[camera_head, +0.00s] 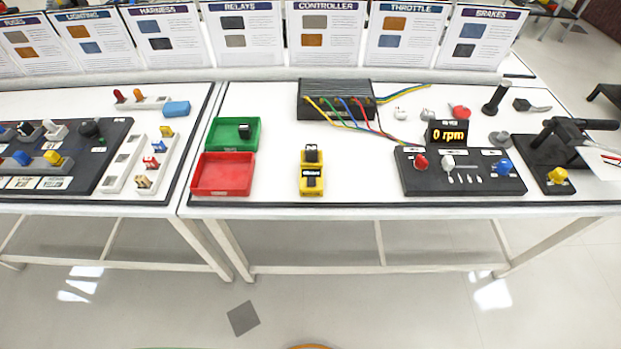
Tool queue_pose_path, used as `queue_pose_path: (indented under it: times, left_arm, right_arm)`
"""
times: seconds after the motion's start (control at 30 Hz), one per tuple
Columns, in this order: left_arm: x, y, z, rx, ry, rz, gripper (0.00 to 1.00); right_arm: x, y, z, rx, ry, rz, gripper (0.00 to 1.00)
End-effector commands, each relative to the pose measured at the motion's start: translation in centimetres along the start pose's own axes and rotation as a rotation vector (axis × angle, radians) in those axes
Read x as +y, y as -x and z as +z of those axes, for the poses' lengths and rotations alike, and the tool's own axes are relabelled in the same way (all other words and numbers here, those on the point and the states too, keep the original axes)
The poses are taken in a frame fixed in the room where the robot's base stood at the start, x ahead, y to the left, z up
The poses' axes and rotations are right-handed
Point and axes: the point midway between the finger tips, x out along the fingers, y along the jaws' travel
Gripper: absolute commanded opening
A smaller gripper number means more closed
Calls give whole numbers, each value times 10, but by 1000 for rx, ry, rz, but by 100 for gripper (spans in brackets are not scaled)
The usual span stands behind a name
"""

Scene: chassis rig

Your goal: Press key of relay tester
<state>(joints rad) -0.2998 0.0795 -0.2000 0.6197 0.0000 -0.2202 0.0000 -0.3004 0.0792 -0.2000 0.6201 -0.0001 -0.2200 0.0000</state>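The relay tester appears to be the small yellow device (304,189) on the right-hand table, near its front edge and left of centre. A black block (311,153) sits at its back end. A dark patch with light lettering shows across its middle, and a dark part that may be the key (311,182) is in front of that. Whether the key is up or down is too small to tell. Neither of my grippers is in view.
Left of the tester are a green tray (216,133) holding a black block (245,131) and an empty red tray (222,175). A black controller box (335,86) with coloured wires is behind. A black panel (465,187) with a "0 rpm" display stands right. White table is clear around the tester.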

Motion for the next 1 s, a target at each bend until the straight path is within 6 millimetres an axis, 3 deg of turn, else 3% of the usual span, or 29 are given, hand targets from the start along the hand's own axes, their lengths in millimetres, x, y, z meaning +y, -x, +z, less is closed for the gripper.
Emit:
queue_pose_path:
  times: [0.03,0.1,0.13,1.0]
  left_arm:
    - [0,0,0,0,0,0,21]
    - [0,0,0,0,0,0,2]
    - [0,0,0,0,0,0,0]
    - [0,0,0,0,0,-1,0]
  right_arm:
    - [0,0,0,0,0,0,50]
    - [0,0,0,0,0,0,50]
    - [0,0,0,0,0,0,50]
    - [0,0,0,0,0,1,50]
